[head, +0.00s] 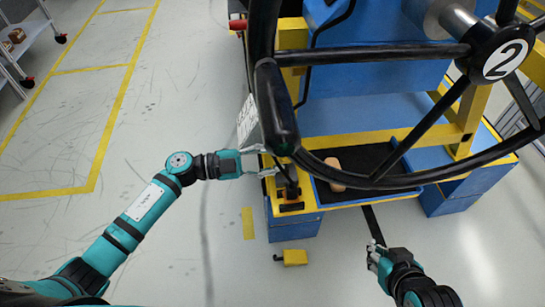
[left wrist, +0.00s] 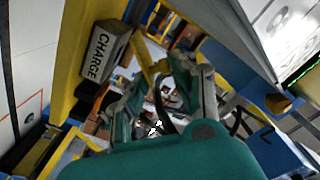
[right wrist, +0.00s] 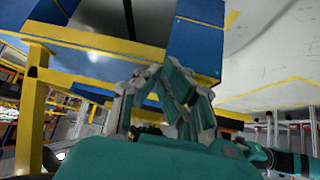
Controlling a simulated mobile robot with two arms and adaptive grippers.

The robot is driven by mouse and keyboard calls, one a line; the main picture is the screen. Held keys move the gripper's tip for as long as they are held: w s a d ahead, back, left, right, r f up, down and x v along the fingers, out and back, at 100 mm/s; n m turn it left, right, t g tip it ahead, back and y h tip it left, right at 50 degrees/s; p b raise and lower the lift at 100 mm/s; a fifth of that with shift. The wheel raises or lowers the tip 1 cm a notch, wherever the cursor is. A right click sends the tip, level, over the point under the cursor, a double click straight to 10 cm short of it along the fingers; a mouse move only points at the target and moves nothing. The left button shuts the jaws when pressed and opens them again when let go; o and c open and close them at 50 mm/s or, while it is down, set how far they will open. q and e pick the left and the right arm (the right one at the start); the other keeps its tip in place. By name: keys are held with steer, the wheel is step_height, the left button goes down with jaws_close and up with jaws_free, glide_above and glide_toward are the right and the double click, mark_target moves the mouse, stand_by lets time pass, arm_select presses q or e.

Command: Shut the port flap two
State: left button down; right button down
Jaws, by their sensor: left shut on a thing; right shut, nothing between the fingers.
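A grey plate marked CHARGE (left wrist: 103,62) stands at the upper left in the left wrist view, beside a yellow frame. No flap clearly marked two can be made out. My left gripper (head: 268,161) is at the left edge of the yellow and blue module, below a white lettered panel (head: 247,120). Its fingers stand apart around a part that I cannot identify; the left wrist view (left wrist: 168,90) is cluttered there. My right gripper (head: 375,258) is shut and empty, low in front of the module, apart from the tray.
A large black steering wheel (head: 278,112) with a hub marked 2 (head: 505,60) overhangs the module. A dark tray (head: 376,160) holds a tan cylinder (head: 334,174). A yellow block (head: 292,257) lies on the floor. The floor at the left is mostly clear.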

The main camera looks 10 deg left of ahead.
arm_select(q)
steer(key=shift+s+d+f+m, duration=0.1)
steer(key=shift+s+f+m, duration=0.25)
steer(key=shift+m, duration=0.65)
steer(key=m, duration=0.1)
steer(key=s+f+m, duration=0.1)
steer(key=m, duration=0.1)
steer(key=shift+d+b, duration=0.15)
steer(key=shift+b, duration=0.25)
arm_select(e)
steer(key=w+r+t, duration=0.1)
steer(key=w+a+r+t, duration=0.1)
steer(key=w, duration=0.1)
arm_select(q)
steer(key=c, duration=1.2)
jaws_free()
steer(key=shift+o, duration=0.2)
steer(key=shift+s, duration=0.1)
arm_select(e)
steer(key=shift+y, duration=0.3)
arm_select(q)
steer(key=v, duration=0.8)
